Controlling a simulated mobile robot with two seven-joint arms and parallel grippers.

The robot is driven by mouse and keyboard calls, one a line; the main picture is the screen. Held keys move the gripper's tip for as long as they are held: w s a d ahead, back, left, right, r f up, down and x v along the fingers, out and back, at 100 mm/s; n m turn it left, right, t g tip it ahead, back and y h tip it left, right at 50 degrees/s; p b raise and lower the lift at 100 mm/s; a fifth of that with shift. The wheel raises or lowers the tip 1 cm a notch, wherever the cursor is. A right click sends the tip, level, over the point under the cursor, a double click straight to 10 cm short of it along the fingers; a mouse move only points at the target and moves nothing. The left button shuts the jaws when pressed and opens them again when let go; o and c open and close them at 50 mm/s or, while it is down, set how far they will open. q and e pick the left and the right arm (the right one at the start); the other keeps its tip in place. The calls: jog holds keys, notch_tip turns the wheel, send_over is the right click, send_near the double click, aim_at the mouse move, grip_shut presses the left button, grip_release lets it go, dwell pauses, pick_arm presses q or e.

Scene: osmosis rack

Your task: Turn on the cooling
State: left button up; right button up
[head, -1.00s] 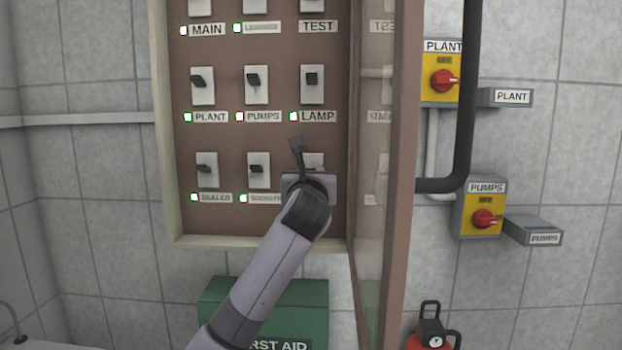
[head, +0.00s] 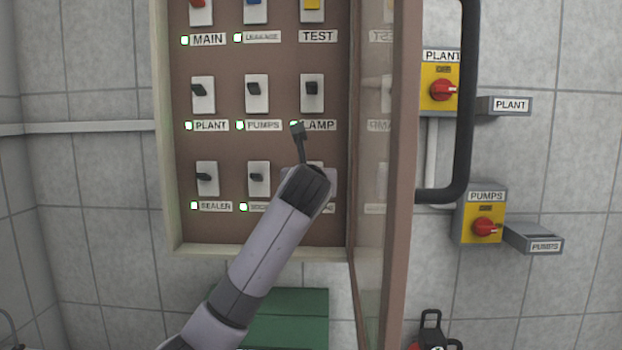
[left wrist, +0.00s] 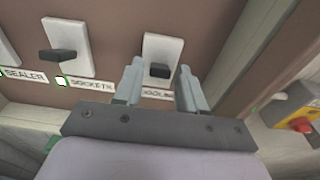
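The cooling switch (left wrist: 161,47) is a white plate with a dark lever at the lower right of the open cabinet. Its label (left wrist: 157,92) is partly covered by my left gripper's fingers, and its lamp is hidden. My left gripper (left wrist: 160,68) is open, its two fingers apart on either side of the dark lever, seemingly close to the panel; contact cannot be told. In the head view my left gripper (head: 312,180) and wrist cover most of this switch, and only the end of its label (head: 328,209) shows. My right gripper is not in view.
The sockets switch (left wrist: 67,48) is just left, with a lit green lamp. The lamp switch (head: 312,92) is above. The open glass cabinet door (head: 385,220) stands close to the right of my wrist. A green first aid box (head: 290,315) is below.

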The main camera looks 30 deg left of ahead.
pick_arm(q)
jog(key=shift+o, duration=0.3)
jog(key=b+v, duration=0.1)
jog(key=v, duration=0.6)
dwell(0.4)
